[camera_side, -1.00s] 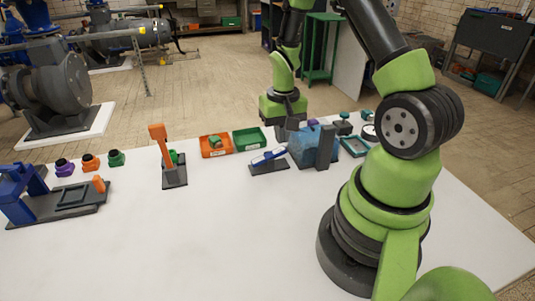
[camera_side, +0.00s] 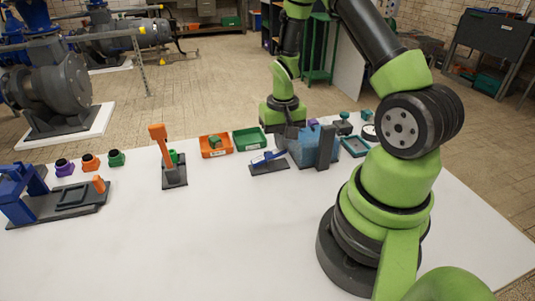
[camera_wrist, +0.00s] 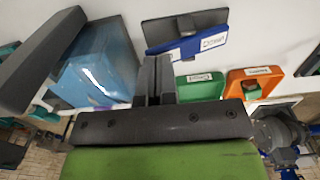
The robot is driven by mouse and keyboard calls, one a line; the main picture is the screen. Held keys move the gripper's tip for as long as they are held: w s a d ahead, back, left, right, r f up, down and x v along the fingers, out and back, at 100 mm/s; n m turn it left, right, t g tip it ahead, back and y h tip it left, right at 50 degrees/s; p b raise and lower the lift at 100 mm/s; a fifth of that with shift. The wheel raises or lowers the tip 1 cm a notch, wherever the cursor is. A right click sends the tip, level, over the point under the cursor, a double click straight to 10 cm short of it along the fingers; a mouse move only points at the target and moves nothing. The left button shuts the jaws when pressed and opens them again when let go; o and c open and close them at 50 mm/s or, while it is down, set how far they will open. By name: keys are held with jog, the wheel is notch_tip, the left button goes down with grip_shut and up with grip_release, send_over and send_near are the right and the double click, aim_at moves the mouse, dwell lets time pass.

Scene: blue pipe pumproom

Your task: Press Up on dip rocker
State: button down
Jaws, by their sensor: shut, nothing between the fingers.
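The dip rocker is a blue rocker on a dark grey base plate (camera_side: 269,163) in the side view, in the middle of the white table. In the wrist view the rocker (camera_wrist: 186,46) shows at the top centre, with a white label on its right part; the print is too small to read surely. My gripper (camera_wrist: 155,62) is shut and empty, its fingertips just below the rocker's plate in the wrist picture. In the side view my gripper (camera_side: 290,135) hangs behind and right of the rocker, its tips partly hidden. Contact with the rocker cannot be told.
A blue box (camera_side: 303,148) with a dark upright panel (camera_side: 325,148) stands close right of the rocker. Green (camera_side: 249,140) and orange (camera_side: 216,146) bins lie behind and left. An orange-handled lever (camera_side: 161,146) stands farther left. The front of the table is clear.

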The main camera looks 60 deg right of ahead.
jog(key=shift+f, duration=1.1)
jog(key=shift+r, duration=4.25)
jog(key=shift+r, duration=0.1)
jog(key=s+a+r+n+t, duration=0.3)
jog(key=a+r+t, duration=0.2)
jog(key=a+r, duration=0.95)
jog(key=s+a+r+n+t+y, duration=0.2)
jog(key=s+a+r, duration=0.1)
jog(key=s, duration=0.3)
jog(key=shift+s+r, duration=0.35)
jog(key=shift+r, duration=0.5)
